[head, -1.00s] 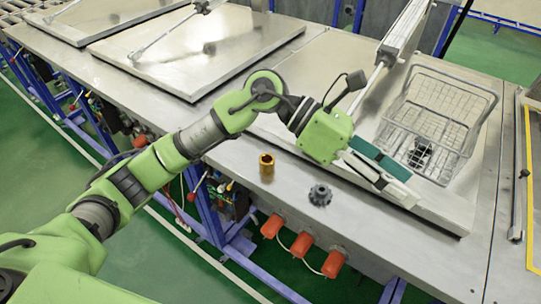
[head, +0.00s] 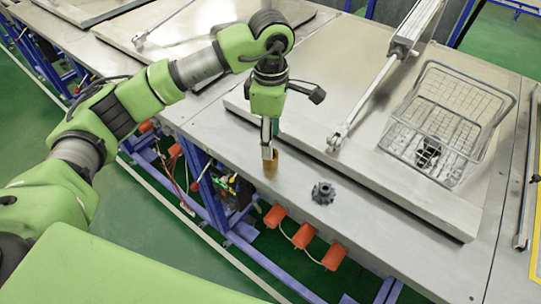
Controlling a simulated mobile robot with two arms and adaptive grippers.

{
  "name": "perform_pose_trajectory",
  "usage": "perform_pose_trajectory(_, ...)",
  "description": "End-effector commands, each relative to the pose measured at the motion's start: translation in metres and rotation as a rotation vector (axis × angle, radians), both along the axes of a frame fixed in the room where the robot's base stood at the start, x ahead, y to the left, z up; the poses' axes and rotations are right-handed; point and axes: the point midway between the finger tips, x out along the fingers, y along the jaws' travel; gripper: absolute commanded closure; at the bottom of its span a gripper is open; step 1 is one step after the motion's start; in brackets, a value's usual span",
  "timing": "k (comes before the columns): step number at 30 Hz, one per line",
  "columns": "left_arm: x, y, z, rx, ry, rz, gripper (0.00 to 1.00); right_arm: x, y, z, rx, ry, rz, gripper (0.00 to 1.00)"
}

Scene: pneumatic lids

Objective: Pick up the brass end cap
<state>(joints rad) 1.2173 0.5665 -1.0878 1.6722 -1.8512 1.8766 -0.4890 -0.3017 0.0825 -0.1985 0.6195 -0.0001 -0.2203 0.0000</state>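The brass end cap (head: 272,165) stands upright on the front strip of the metal table, partly hidden by a finger of my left gripper. My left gripper (head: 268,151) points straight down at the cap, its fingertips overlapping the cap's upper part in the head view. The fingers are seen nearly edge-on, one in front of the other, so I cannot tell whether they are open around the cap or shut on it. My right gripper is not in view.
A dark gear-like part (head: 323,193) lies right of the cap. A wire basket (head: 476,93) with another dark part (head: 428,152) stands on the large metal lid (head: 415,205). A pneumatic cylinder (head: 417,24) rises behind. Red-orange fittings (head: 303,236) line the table's front.

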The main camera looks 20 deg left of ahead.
Motion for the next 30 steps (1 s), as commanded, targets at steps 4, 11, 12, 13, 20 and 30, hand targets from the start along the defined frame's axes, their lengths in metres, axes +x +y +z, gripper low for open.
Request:
perform_pose_trajectory(4,0.000,0.000,-0.011,-0.001,0.001,0.000,0.54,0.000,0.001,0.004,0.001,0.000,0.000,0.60)
perform_pose_trajectory(11,-0.004,0.000,-0.032,-0.001,0.006,-0.001,0.54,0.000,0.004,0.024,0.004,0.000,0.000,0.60)
perform_pose_trajectory(12,-0.004,0.000,-0.037,0.000,0.005,-0.001,0.54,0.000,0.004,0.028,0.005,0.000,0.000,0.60)
perform_pose_trajectory(13,-0.005,0.000,-0.042,-0.001,0.006,-0.001,0.54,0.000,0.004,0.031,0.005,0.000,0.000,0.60)
perform_pose_trajectory(20,-0.003,0.000,-0.064,-0.002,-0.001,0.000,0.54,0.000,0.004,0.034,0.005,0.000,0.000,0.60)
perform_pose_trajectory(30,-0.003,-0.001,-0.064,-0.002,-0.001,0.000,0.93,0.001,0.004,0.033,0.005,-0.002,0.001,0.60)
